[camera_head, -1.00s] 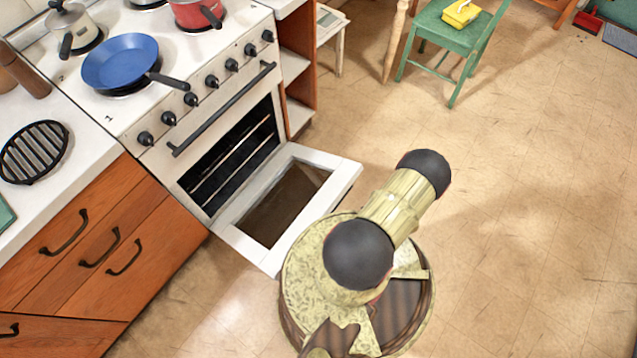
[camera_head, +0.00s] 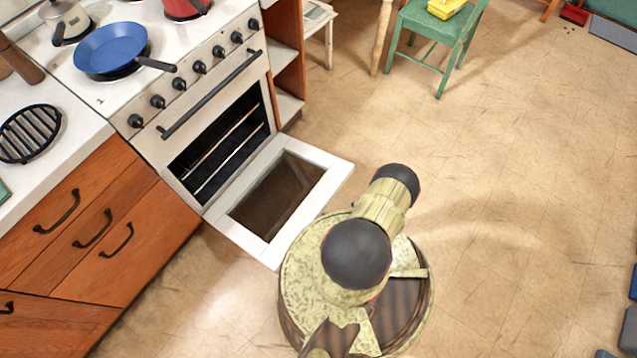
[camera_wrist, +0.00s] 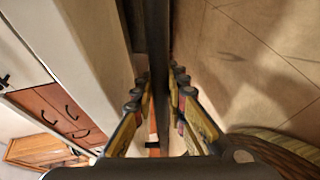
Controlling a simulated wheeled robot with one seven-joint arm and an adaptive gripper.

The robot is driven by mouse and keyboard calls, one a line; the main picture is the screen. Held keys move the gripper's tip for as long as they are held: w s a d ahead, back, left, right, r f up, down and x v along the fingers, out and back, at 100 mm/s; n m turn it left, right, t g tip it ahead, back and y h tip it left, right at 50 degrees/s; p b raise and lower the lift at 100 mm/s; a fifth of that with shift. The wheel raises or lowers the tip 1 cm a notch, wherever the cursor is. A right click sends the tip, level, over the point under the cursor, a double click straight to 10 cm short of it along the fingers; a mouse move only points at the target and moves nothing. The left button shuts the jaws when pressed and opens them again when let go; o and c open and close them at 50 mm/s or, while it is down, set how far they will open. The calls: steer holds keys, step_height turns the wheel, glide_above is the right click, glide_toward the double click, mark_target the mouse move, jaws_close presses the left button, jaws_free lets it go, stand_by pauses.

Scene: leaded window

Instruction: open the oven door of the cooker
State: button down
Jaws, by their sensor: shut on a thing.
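The white cooker (camera_head: 152,128) stands at upper left in the head view. Its oven door (camera_head: 312,170), a white frame with a dark glass pane, is folded down far from the opening, near level. The dark oven inside with its wire racks (camera_head: 225,155) shows. My arm hides my gripper in the head view. In the wrist view my gripper (camera_wrist: 159,80) is shut on a dark bar (camera_wrist: 157,40) running between its fingers, beside a pale panel (camera_wrist: 92,40). The bar looks like the door's handle; the exact contact is hard to see.
A blue pan (camera_head: 110,48) sits on the hob. Wooden drawers (camera_head: 105,235) stand left of the cooker, and an open shelf unit (camera_head: 286,62) right of it. A green chair (camera_head: 438,35) is at the back.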

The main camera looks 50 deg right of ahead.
steer(key=c, duration=1.8)
jaws_free()
steer(key=shift+a, duration=0.1)
steer(key=shift+o, duration=0.2)
steer(key=shift+s, duration=0.1)
steer(key=v, duration=1.2)
steer(key=shift+r, duration=0.1)
